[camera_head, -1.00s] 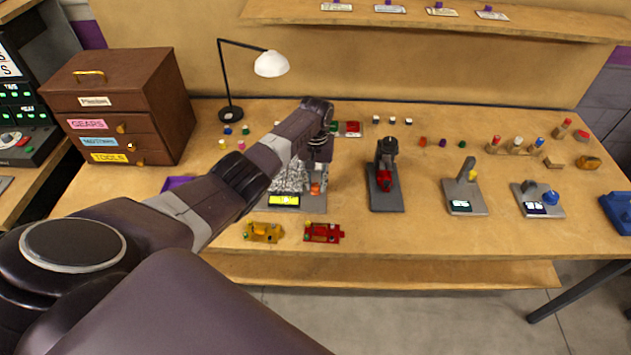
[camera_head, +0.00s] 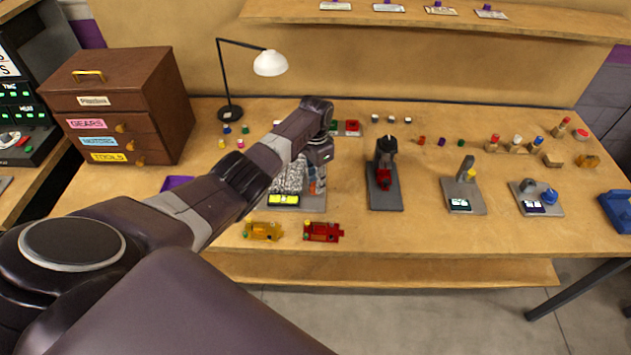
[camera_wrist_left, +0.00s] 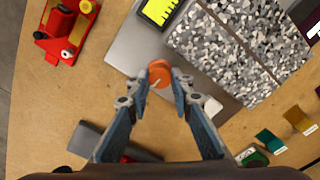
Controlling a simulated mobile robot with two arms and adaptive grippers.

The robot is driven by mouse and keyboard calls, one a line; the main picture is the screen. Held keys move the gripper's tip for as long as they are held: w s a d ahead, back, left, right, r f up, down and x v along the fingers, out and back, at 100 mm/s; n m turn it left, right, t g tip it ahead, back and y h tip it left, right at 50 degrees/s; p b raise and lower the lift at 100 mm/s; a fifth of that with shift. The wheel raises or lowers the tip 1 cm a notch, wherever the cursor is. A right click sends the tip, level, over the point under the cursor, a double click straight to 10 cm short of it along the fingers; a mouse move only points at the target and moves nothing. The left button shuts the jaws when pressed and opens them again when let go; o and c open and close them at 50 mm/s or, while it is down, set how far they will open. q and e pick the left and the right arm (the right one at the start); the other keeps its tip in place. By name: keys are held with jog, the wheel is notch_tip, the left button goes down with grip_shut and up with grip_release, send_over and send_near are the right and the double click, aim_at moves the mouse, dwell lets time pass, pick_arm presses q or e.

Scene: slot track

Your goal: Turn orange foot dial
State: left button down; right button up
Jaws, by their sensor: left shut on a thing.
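The orange foot dial (camera_wrist_left: 158,71) is a small round knob with a pale mark on its top. It sits on a grey plate (camera_wrist_left: 130,45) that also bears a speckled grey block (camera_wrist_left: 240,45) and a yellow-green display (camera_wrist_left: 160,10). My left gripper (camera_wrist_left: 161,76) points down over the plate and is shut on the dial, one fingertip at each side. In the head view my left gripper (camera_head: 317,184) hides most of the dial, and my forearm covers part of the speckled block. My right gripper is not in view.
A red toy piece (camera_head: 323,232) and a yellow one (camera_head: 262,231) lie at the table's front. A dark stand with a red part (camera_head: 384,178) is close to the right of the gripper. A desk lamp (camera_head: 270,64) and brown drawers (camera_head: 125,105) stand at the back left.

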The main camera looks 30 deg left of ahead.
pick_arm(q)
jog(key=shift+w+m, duration=0.1)
jog(key=shift+m, duration=0.3)
jog(key=c, duration=2)
grip_release()
jog(key=shift+r, duration=0.1)
notch_tip(320, 180, up, 12)
jog(key=shift+f, duration=0.1)
